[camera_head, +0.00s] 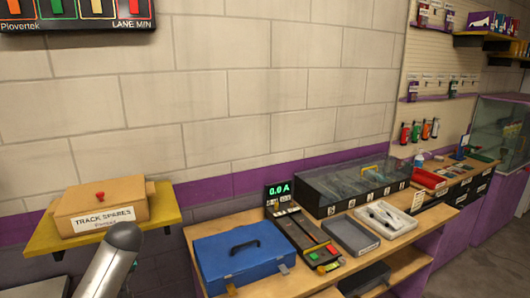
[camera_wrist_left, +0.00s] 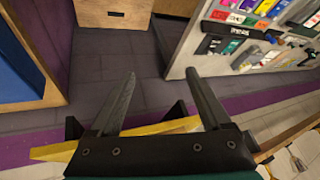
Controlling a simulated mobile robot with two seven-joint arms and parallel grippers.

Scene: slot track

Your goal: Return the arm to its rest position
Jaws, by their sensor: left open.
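My left arm (camera_head: 110,262) comes in at the lower left of the head view as a grey rounded link, in front of the wall and below the yellow shelf. Its gripper is not visible in the head view. In the left wrist view my left gripper (camera_wrist_left: 160,78) is open, its two dark fingers wide apart. Nothing is between the fingers; grey floor shows behind them. My right gripper is in neither view.
A yellow shelf (camera_head: 168,216) holds a "TRACK SPARES" box (camera_head: 98,208) above my left arm. A wooden bench (camera_head: 433,221) carries a blue case (camera_head: 240,258), a grey tray (camera_head: 350,235) and a clear-lidded bin (camera_head: 352,180). The wrist view shows a panel of small items (camera_wrist_left: 250,35).

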